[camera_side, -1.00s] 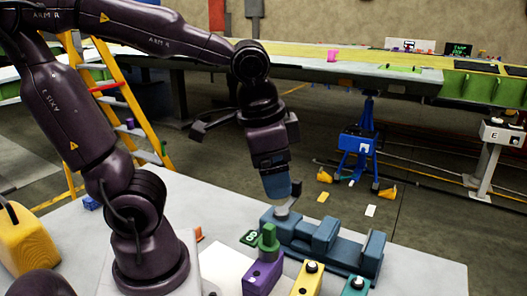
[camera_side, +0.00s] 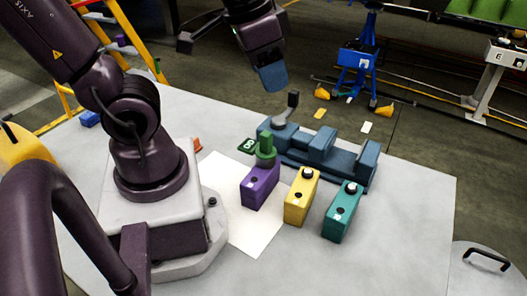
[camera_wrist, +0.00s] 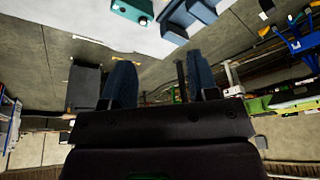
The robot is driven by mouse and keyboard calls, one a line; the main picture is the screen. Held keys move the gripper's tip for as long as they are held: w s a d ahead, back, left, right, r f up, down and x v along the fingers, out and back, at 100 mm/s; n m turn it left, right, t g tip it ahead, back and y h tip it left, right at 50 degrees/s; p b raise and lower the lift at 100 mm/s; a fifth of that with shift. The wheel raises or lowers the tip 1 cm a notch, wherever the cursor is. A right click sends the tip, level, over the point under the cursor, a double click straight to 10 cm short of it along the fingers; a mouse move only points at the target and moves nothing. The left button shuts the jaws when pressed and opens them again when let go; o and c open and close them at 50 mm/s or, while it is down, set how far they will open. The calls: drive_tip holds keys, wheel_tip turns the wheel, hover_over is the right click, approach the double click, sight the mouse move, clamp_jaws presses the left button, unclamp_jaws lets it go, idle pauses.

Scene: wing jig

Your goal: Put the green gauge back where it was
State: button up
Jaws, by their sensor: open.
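A green stepped cylinder (camera_side: 265,149), which looks like the green gauge, stands upright at the far end of the purple block (camera_side: 261,187) in the side view. A dark green tag (camera_side: 247,146) with pale markings lies just left of it. The blue jig (camera_side: 322,150) stands behind the blocks, with a dark upright lever (camera_side: 292,103) on a grey round base at its left end. My gripper (camera_side: 273,86) is above and behind that lever, apart from it. In the wrist view its two blue fingers (camera_wrist: 162,80) are spread with nothing held between them.
A yellow block (camera_side: 301,200) and a teal block (camera_side: 342,213), each with a black-and-white knob, stand right of the purple one. The right of the grey table (camera_side: 415,225) is clear.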

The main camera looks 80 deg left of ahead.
sight(264, 133)
drive_tip(key=w+a+f+m+g+y, duration=0.3)
drive_tip(key=w+a+f+m+g, duration=0.2)
drive_tip(key=f+m+g, duration=0.3)
drive_tip(key=shift+m+t, duration=0.6)
drive_tip(key=x, duration=1.4)
drive_tip(key=shift+d, duration=0.1)
drive_tip(key=shift+c, duration=0.2)
drive_tip(key=c, duration=1)
drive_tip(key=shift+o, duration=0.2)
drive_tip(key=shift+r, duration=0.1)
drive_tip(key=shift+r, duration=0.1)
